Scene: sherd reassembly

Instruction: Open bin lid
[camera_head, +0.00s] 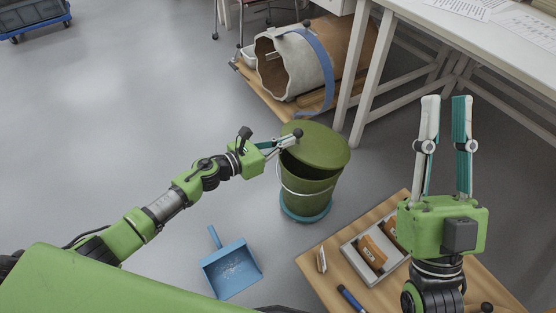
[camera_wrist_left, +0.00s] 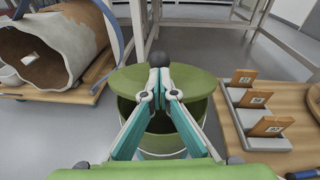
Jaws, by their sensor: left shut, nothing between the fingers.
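The green bin (camera_head: 308,190) stands on the floor with a thin pale handle and a teal base. Its green lid (camera_head: 322,147) is tilted, with a dark gap under its near left edge; the gap also shows below the lid (camera_wrist_left: 190,82) in the left wrist view. My left gripper (camera_head: 297,138) is shut and empty at the lid's left edge. Its fingertips meet beside a small dark knob (camera_wrist_left: 158,59), which they do not enclose. My right gripper (camera_head: 446,98) is open and empty, fingers pointing up the picture, right of the bin.
A wooden board (camera_head: 318,245) with a grey tray (camera_head: 352,256) of brown sherds lies in front right. A blue dustpan (camera_head: 231,270) lies left of it. A large pottery vessel (camera_head: 300,68) lies behind the bin, near a white table (camera_head: 480,38).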

